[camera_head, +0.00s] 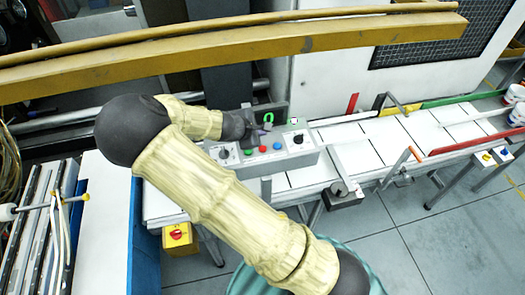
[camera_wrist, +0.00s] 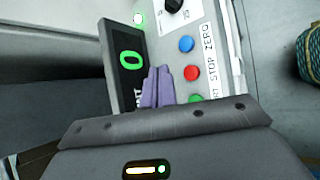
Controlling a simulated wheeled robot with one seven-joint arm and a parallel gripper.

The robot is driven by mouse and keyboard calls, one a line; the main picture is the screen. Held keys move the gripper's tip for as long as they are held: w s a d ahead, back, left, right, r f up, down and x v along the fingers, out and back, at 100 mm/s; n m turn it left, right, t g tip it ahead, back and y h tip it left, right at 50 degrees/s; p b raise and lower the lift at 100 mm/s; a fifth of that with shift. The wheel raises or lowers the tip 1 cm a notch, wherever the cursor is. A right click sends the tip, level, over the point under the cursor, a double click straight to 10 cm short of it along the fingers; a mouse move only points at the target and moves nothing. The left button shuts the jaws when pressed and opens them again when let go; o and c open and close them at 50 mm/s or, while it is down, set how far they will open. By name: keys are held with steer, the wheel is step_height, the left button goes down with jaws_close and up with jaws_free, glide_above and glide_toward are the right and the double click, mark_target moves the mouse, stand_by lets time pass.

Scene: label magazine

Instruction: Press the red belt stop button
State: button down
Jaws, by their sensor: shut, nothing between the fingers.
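The red stop button (camera_wrist: 192,73) is on a grey control panel (camera_head: 310,155), between a blue button (camera_wrist: 186,44) and a green button (camera_wrist: 196,99), beside the printed word STOP. In the head view, the red button (camera_head: 262,149) is small in the middle of the panel's top. My gripper (camera_wrist: 158,72) is shut and empty, with its purple fingertips just left of the red button in the wrist view, between it and the display. I see no contact with the button; the height of the tips is hard to judge. In the head view, my gripper (camera_head: 265,128) is over the panel's back side.
A display (camera_wrist: 127,63) showing a green 0 stands behind the buttons. Black knobs (camera_head: 298,139) flank the row. A yellow box with a red button (camera_head: 177,234) hangs below at the left. A yellow beam (camera_head: 240,50) crosses above; a white conveyor (camera_head: 365,142) runs right.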

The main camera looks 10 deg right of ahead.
mark_target(260, 150)
steer(key=shift+f+b, duration=1.7)
steer(key=shift+f, duration=0.9)
steer(key=shift+f+b, duration=0.35)
steer(key=shift+f, duration=0.05)
steer(key=shift+f+b, duration=0.4)
steer(key=shift+f, duration=0.1)
stand_by(0.7)
steer(key=shift+r, duration=0.1)
steer(key=shift+r+p, duration=0.75)
steer(key=shift+r, duration=0.1)
steer(key=shift+r+p, duration=1.95)
steer(key=shift+r, duration=0.6)
